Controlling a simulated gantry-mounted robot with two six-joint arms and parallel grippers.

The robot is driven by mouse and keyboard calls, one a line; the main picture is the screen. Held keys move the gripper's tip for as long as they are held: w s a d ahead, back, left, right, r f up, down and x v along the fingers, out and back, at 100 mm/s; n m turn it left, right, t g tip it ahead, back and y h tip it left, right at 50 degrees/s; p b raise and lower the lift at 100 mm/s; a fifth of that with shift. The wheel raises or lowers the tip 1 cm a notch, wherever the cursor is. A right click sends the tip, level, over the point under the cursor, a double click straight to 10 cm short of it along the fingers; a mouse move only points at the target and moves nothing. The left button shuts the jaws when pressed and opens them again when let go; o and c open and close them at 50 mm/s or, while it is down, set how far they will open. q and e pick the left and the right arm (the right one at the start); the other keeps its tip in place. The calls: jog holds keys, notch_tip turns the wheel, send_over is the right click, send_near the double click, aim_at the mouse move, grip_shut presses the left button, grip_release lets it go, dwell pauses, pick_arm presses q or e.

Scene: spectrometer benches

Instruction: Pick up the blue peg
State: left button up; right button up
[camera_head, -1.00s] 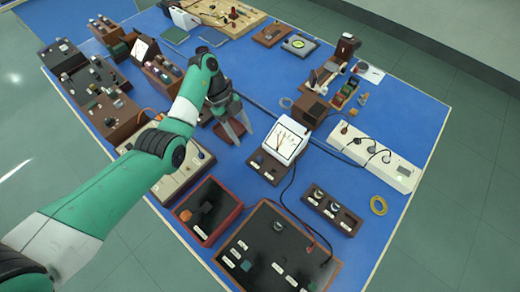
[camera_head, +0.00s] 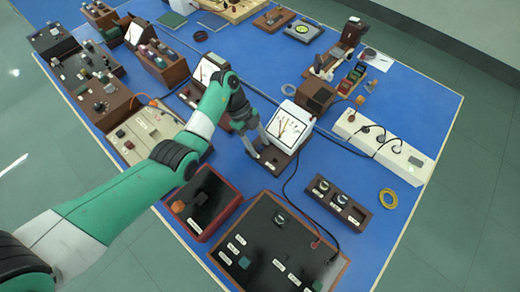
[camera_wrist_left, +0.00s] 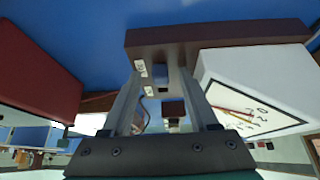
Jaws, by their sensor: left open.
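My left gripper (camera_head: 259,147) is open and empty, in front of a white meter (camera_head: 288,128) on a brown base (camera_head: 288,162). In the left wrist view the gripper (camera_wrist_left: 160,76) points at that base (camera_wrist_left: 200,42), with the white meter (camera_wrist_left: 262,90) beside its right finger. A small dark bluish piece (camera_wrist_left: 163,78) shows between the fingers, near white labels. I cannot tell whether it is the blue peg, and no blue peg is clear in the head view. My right gripper is not in view.
A red-edged box (camera_head: 202,205) and a large black panel (camera_head: 262,245) stand in front. A brown block with round knobs (camera_head: 338,204), a yellow ring (camera_head: 388,198) and a white power strip (camera_head: 385,147) lie to the right. A cable runs beside the meter.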

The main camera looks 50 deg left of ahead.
pick_arm(q)
jog(key=shift+c, duration=0.3)
jog(key=shift+r, duration=0.1)
grip_shut()
jog(key=shift+r, duration=0.1)
